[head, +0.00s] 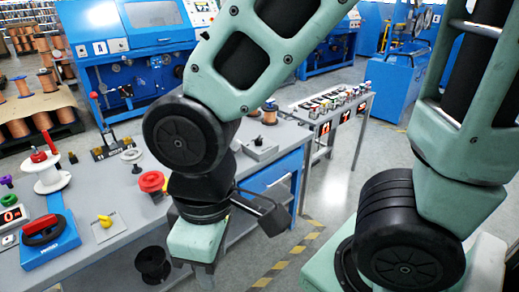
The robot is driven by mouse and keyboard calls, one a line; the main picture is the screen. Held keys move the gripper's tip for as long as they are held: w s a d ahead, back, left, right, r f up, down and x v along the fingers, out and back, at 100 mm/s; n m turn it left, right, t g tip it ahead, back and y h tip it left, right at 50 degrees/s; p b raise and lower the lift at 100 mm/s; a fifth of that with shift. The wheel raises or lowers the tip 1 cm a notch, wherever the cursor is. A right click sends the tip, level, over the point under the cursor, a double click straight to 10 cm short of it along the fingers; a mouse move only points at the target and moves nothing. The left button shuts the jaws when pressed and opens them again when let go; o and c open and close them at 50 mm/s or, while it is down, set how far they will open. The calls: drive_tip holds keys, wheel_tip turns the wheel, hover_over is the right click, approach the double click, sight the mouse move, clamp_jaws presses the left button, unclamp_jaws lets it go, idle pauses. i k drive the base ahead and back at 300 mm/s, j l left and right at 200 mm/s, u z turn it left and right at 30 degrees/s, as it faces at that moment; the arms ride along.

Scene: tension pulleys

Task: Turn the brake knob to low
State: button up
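Several knob-like parts stand on the grey workbench (110,240), and I cannot tell for sure which is the brake knob. A grey box with a small dark knob (260,143) sits near the bench's far right end. A red round knob (151,181) stands near the bench's middle. My gripper (197,262) hangs pointing down by the bench's front edge, left of the grey box and nearer to me. It appears apart from every knob. Its fingers are small and dark, and I cannot see their opening or anything held. The knob's setting is too small to read.
A blue device with a red handle (41,230), a white spool (49,172) and a yellow part (105,221) are on the bench at left. A black spool (153,264) is below its edge. A second table (330,115) stands behind. Floor is clear at right of the bench.

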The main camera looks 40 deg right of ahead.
sight(258, 142)
drive_tip(key=i+l, duration=0.15)
drive_tip(key=i, duration=0.4)
drive_tip(key=i+l+z, duration=0.15)
drive_tip(key=i, duration=0.4)
